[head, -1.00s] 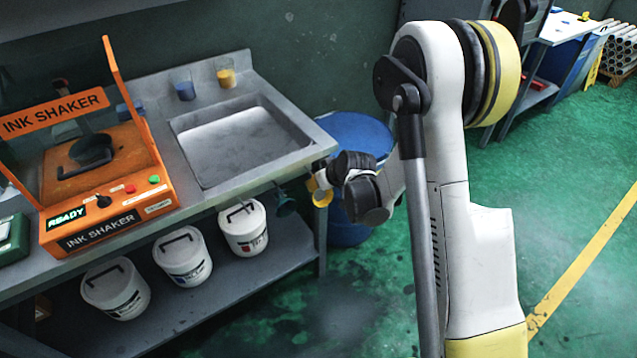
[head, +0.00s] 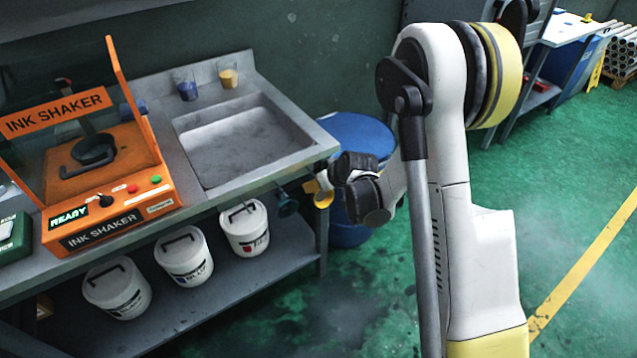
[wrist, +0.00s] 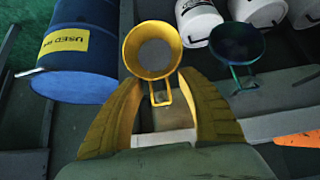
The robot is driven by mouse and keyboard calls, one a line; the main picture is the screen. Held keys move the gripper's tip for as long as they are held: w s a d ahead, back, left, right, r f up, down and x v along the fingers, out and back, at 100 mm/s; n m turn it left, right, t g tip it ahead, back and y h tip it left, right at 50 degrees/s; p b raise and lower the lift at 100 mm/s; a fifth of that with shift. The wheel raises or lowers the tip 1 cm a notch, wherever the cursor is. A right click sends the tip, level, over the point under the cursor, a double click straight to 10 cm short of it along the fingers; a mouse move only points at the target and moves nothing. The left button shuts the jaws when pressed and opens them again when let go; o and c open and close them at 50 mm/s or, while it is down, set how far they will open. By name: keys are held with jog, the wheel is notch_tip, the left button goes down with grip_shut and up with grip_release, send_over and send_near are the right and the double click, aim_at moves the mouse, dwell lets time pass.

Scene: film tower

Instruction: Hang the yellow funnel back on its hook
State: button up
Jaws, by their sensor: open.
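The yellow funnel (wrist: 152,50) shows in the wrist view with its round mouth facing the camera and its loop handle (wrist: 160,95) toward me. My gripper (wrist: 160,84) is open, with one finger on each side of the handle and gaps beside it. In the head view the yellow funnel (head: 323,197) is at the bench's front right corner, partly covered by my wrist. A dark green funnel (wrist: 237,45) is beside it and also shows under the bench edge in the head view (head: 287,204). I cannot make out the yellow funnel's hook.
The metal bench (head: 235,190) carries a sink (head: 240,140) and an orange ink shaker (head: 110,200). White buckets (head: 245,228) stand on its lower shelf. A blue drum (wrist: 80,50) stands close by the funnel. The green floor at right is open.

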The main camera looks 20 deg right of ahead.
jog(key=s+r+m+h, duration=0.1)
jog(key=s+r+m, duration=0.1)
jog(key=s+r, duration=1.7)
jog(key=s+r+m+h, duration=0.1)
jog(key=s+r, duration=0.2)
jog(key=s, duration=0.8)
jog(key=shift+s+g, duration=0.3)
jog(key=shift+d, duration=0.1)
